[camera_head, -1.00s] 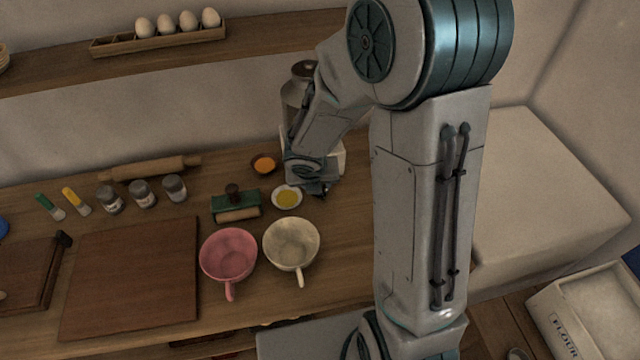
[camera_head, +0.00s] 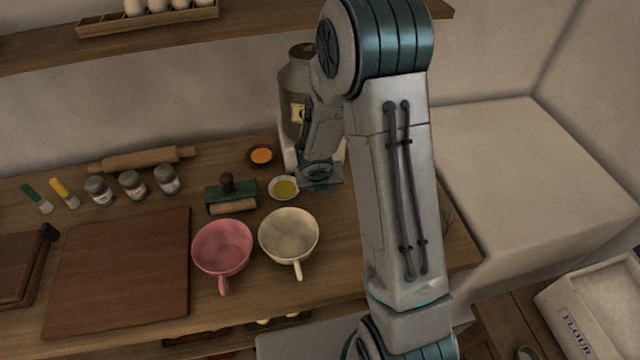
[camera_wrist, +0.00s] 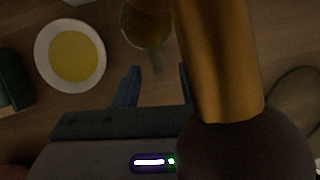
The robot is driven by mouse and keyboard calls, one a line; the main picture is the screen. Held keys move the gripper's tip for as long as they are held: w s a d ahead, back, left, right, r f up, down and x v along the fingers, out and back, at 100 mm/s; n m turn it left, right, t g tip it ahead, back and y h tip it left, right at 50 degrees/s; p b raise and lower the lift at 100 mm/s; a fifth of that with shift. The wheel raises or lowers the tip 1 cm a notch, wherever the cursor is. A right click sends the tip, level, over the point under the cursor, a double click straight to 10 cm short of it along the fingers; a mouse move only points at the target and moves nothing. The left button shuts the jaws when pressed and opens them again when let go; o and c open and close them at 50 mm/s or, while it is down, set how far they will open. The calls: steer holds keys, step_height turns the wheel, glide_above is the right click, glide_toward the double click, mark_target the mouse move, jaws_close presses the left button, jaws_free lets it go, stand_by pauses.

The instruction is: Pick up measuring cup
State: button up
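In the wrist view a small rounded cup (camera_wrist: 147,25) with amber-yellow contents lies just beyond my fingertips. It looks like the measuring cup, with a thin pale strip running from it towards my fingers. My gripper (camera_wrist: 156,75) is open, its two blue fingers apart with nothing seen between them. A brass-coloured cylinder (camera_wrist: 215,60) with a dark round end partly covers the right finger and the cup's right side. In the head view my gripper (camera_head: 320,183) is low over the table, right of the oil bowl (camera_head: 284,188), and the amber cup is hidden.
A pink handled cup (camera_head: 222,247) and a cream one (camera_head: 289,234) stand at the front. A green-topped roller tool (camera_head: 231,195) lies left of the oil bowl. A grey canister (camera_head: 297,78) rises behind my gripper. A brown board (camera_head: 118,270) lies left.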

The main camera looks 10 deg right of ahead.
steer(key=shift+w+f, duration=0.1)
steer(key=shift+f, duration=0.15)
jaws_close()
steer(key=shift+r, duration=0.15)
